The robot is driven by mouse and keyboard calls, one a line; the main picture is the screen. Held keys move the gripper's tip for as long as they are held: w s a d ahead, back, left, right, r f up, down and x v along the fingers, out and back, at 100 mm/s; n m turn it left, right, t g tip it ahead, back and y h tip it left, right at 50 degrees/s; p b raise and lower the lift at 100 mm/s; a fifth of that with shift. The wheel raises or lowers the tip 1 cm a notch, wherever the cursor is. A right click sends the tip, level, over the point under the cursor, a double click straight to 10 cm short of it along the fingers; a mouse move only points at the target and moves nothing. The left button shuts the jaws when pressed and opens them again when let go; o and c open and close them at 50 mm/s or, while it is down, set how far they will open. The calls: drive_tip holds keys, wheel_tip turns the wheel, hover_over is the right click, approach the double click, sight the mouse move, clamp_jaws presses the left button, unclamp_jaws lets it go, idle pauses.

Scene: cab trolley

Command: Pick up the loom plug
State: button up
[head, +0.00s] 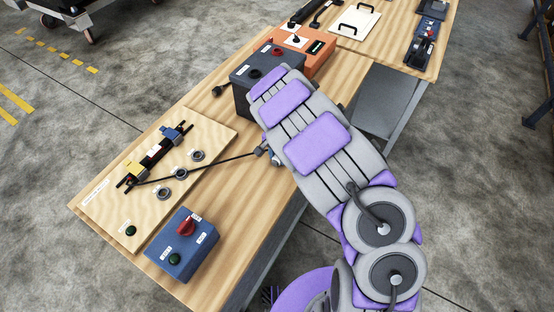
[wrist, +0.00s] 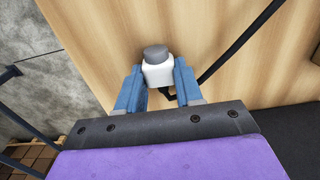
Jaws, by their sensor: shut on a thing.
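The loom plug (wrist: 157,68) is a white block with a grey round end, seen in the wrist view between the two blue fingers of my gripper (wrist: 158,90). The fingers press on its two sides. In the head view my gripper (head: 272,157) is low over the wooden bench, largely hidden behind my arm. A black cable (head: 215,165) runs from there left to the board. It also shows in the wrist view (wrist: 235,50), beside the plug. I cannot tell whether the plug touches the bench top.
The wooden bench (head: 190,120) holds a pale board (head: 100,190) with ring sockets, a blue box (head: 182,258) with a red knob, a dark box (head: 240,95) and an orange box (head: 320,60). A small dark part (head: 219,90) lies left of the dark box.

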sight(277, 157)
drive_tip(key=shift+d+f, duration=0.1)
drive_tip(key=shift+d, duration=0.25)
clamp_jaws()
drive_tip(key=shift+a+r, duration=0.2)
drive_tip(key=shift+r, duration=0.25)
drive_tip(key=r, duration=0.2)
drive_tip(key=a+r+p, duration=0.1)
drive_tip(key=shift+s, duration=0.25)
drive_tip(key=s+a, duration=0.3)
drive_tip(key=s+a+p, duration=0.1)
drive_tip(key=s+a, duration=0.2)
drive_tip(key=a, duration=0.1)
drive_tip(key=s+a+r+p, duration=0.1)
drive_tip(key=s+a, duration=0.3)
drive_tip(key=shift+w+a, duration=0.1)
drive_tip(key=shift+r, duration=0.1)
